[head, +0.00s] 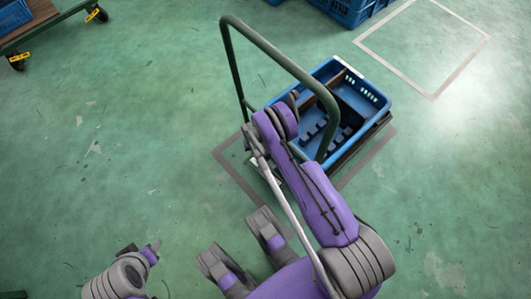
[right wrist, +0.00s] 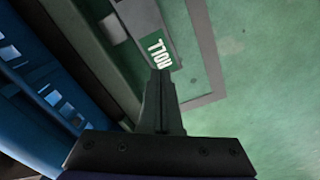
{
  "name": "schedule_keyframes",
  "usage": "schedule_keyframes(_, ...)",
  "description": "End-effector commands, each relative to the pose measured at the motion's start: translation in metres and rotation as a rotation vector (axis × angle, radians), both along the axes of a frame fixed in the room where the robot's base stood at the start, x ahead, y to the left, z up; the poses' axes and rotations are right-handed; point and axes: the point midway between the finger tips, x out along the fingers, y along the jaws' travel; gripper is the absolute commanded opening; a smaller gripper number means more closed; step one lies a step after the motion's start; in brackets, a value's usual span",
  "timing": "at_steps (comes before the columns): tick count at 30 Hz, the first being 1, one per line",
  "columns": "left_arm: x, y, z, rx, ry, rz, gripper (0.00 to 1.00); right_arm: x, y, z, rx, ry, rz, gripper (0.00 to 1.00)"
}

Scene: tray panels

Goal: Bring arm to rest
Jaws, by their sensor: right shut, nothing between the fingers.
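My right arm reaches out over a trolley with a green tube handle (head: 284,62). In the right wrist view my right gripper (right wrist: 160,80) is shut and empty, its fingers together. They point toward a green bar with white lettering, beside the blue crate (right wrist: 20,60); I cannot tell whether they touch the bar. In the head view the right fingers are hard to make out near the handle. My left gripper (head: 153,247) is at the lower left over bare floor; its finger opening is unclear.
The blue crate (head: 377,97) on the trolley holds dark parts and a brown divider. Taped outlines (head: 460,68) mark the green floor. Another blue crate (head: 345,10) stands at the top. A wheeled cart (head: 50,20) is at the upper left. The floor at left is open.

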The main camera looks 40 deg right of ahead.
Motion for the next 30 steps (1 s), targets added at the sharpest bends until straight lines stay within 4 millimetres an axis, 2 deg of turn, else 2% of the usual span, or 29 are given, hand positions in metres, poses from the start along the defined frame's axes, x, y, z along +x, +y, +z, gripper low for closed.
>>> schedule_keyframes(11, 0.000, 0.000, 0.000, 0.000, 0.000, 0.000, 0.50, 0.000, 0.000, 0.000, 0.000, 0.000, 0.000, 0.00)
schedule_keyframes(14, 0.000, 0.000, 0.000, 0.000, 0.000, 0.000, 0.50, 0.003, 0.001, 0.007, 0.000, -0.003, 0.004, 0.00)
schedule_keyframes(16, 0.000, 0.000, 0.000, 0.000, 0.000, 0.000, 0.50, 0.008, 0.002, 0.020, -0.001, -0.009, 0.011, 0.00)
schedule_keyframes(20, 0.000, 0.000, 0.000, 0.000, 0.000, 0.000, 0.50, 0.021, 0.008, 0.066, -0.006, -0.031, 0.038, 0.00)
schedule_keyframes(25, 0.000, 0.000, 0.000, 0.000, 0.000, 0.000, 0.50, 0.033, 0.021, 0.147, -0.013, -0.069, 0.086, 0.00)
schedule_keyframes(30, 0.000, 0.000, 0.000, 0.000, 0.000, 0.000, 0.50, 0.029, 0.035, 0.227, -0.022, -0.111, 0.135, 0.00)
